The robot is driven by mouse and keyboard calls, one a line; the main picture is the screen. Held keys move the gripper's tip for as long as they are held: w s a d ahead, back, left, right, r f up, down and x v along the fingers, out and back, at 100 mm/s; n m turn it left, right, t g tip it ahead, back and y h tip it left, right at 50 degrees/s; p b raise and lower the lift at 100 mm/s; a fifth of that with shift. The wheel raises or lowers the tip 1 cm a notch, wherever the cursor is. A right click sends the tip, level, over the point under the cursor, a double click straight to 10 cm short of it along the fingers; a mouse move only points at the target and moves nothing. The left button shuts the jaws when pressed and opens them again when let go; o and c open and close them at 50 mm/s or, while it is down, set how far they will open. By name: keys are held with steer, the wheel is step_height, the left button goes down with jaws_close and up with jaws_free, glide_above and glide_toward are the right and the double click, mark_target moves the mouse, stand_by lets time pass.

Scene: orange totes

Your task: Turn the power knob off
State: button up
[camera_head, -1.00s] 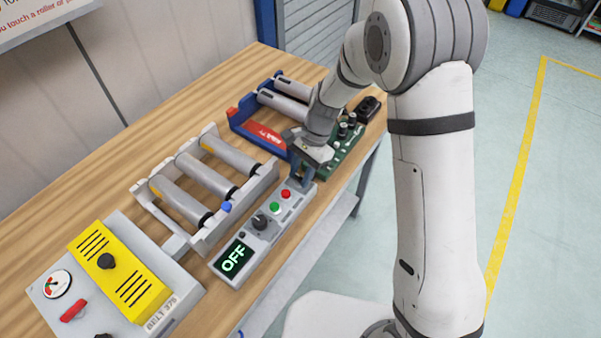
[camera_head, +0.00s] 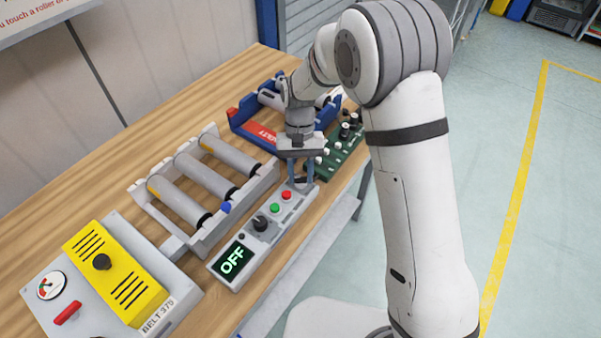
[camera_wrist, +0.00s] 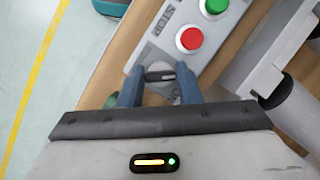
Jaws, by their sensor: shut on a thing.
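The grey control panel (camera_head: 238,263) lies along the front of the table, with a lit display (camera_head: 233,260) reading OFF. My gripper (camera_head: 301,178) points down at the panel's far end, beyond the red button. In the head view the knob is mostly hidden by the fingers.
A red button (camera_head: 286,195), a green button (camera_head: 275,208) and a black knob (camera_head: 261,222) sit on the same panel. A roller unit (camera_head: 205,240) stands close behind it.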

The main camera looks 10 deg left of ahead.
steer(key=shift+n, duration=0.6)
steer(key=shift+h, duration=0.3)
steer(key=o, duration=1)
steer(key=b+v, duration=0.1)
steer(key=v, duration=0.7)
steer(key=shift+s, duration=0.1)
